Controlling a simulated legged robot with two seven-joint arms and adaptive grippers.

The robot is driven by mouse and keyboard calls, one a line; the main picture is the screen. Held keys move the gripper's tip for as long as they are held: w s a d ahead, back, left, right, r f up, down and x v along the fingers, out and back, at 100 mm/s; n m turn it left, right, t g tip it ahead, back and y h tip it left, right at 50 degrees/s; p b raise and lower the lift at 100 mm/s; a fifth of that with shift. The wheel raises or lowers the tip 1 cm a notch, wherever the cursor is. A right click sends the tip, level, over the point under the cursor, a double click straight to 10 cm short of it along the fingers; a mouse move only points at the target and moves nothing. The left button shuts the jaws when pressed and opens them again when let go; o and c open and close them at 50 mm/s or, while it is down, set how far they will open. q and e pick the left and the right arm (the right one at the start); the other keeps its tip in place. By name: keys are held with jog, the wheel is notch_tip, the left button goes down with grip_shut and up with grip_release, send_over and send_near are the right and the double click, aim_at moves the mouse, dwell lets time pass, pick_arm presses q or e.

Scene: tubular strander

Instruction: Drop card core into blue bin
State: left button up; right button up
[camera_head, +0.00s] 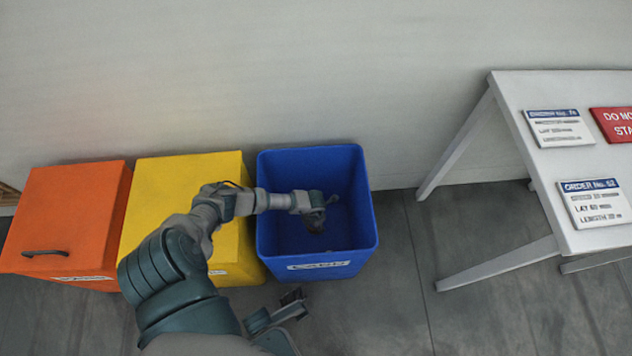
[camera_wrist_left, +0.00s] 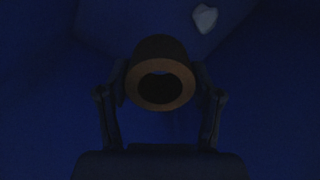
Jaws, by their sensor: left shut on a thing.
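The blue bin (camera_head: 351,257) stands open against the wall, with a white label on its front. My left arm reaches over the yellow bin, and my left gripper (camera_head: 316,220) is down inside the blue bin's opening. In the left wrist view my left gripper (camera_wrist_left: 160,105) is shut on the card core (camera_wrist_left: 144,97), a short brown tube with its open end facing the camera. The core is hard to make out in the head view. A dark part of mine low in the head view may be my right gripper, but its jaws are unclear.
A yellow bin (camera_head: 150,190) and an orange bin (camera_head: 70,210) with a handle stand left of the blue one. A white table (camera_head: 520,82) with signs stands at right. A small pale scrap (camera_wrist_left: 205,18) lies in the blue bin.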

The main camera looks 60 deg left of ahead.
pick_arm(q)
jog(key=o, duration=1.2)
notch_tip(320, 180, up, 12)
jog(key=shift+f, duration=0.1)
